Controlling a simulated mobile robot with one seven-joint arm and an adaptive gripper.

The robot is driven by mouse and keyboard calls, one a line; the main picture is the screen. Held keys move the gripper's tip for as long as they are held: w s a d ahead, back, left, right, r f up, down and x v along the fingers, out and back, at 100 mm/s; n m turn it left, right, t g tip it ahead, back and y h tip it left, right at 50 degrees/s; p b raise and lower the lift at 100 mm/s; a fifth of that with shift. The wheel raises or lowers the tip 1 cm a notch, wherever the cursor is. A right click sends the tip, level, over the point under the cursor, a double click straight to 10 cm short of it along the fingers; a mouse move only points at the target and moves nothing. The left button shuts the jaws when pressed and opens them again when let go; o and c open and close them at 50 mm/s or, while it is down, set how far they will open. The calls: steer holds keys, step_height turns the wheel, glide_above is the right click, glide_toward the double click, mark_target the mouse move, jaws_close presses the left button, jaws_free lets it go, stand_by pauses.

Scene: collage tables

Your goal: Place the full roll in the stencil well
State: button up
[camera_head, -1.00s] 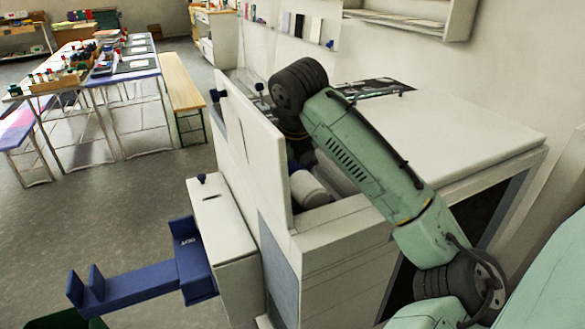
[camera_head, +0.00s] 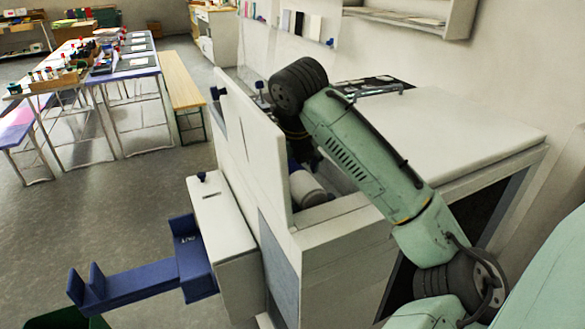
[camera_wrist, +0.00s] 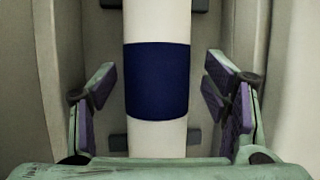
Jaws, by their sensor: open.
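A white roll with a dark blue band (camera_wrist: 157,80) runs up the middle of the wrist view. It also shows in the head view (camera_head: 306,188) as a white cylinder inside the open well of the white cabinet (camera_head: 340,222). My gripper (camera_wrist: 160,75) is open, with one purple-padded finger on each side of the blue band. Gaps show between the pads and the roll. In the head view my gripper is mostly hidden behind the raised white panel and my arm. The far end of the roll is hidden there too.
The raised white panel (camera_head: 252,140) stands along the well's left side. A blue dispenser tray (camera_head: 135,282) juts out at lower left. The cabinet's flat top (camera_head: 450,125) is clear on the right. Tables (camera_head: 130,68) and a bench (camera_head: 180,85) stand farther off.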

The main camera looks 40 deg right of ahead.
steer(key=b+v, duration=0.1)
steer(key=v, duration=1.1)
steer(key=shift+c, duration=0.3)
stand_by(0.6)
